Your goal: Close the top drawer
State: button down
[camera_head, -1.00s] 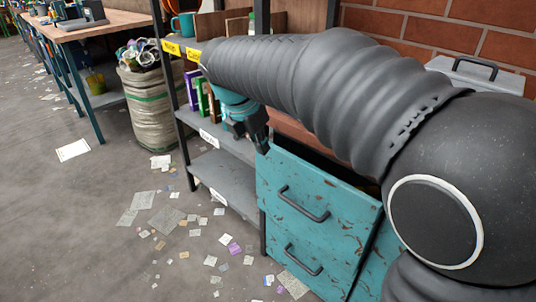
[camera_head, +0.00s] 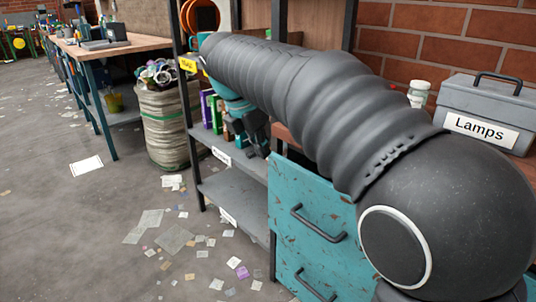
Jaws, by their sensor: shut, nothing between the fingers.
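The teal, chipped drawer cabinet stands at the lower middle right. Its top drawer (camera_head: 312,207) has a dark bar handle (camera_head: 319,224). How far this drawer stands out cannot be told, because my arm covers the area above and behind its front. A second drawer (camera_head: 302,273) with a like handle is below it, partly cut off by the frame. My gripper (camera_head: 259,152) is shut and empty. It points down just left of and above the drawer front's upper left corner, in front of the shelf. Whether it touches the drawer is unclear.
A grey metal shelf (camera_head: 236,196) with a dark post stands left of the cabinet and holds several coloured books (camera_head: 212,112). A grey box labelled Lamps (camera_head: 489,105) sits at the right. A sack (camera_head: 162,125) stands further left. Open floor with scattered papers lies in front.

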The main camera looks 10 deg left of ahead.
aim_at(283, 164)
jog(key=w+d+f, duration=0.1)
jog(key=f, duration=0.1)
jog(key=w+d+f+b, duration=0.1)
jog(key=w+f, duration=0.1)
jog(key=f, duration=0.1)
jog(key=w+d+f, duration=0.1)
jog(key=w+f, duration=0.1)
jog(key=f, duration=0.1)
jog(key=shift+d, duration=0.35)
jog(key=shift+w+d+r, duration=0.1)
jog(key=shift+w+d, duration=0.2)
jog(key=shift+w, duration=0.05)
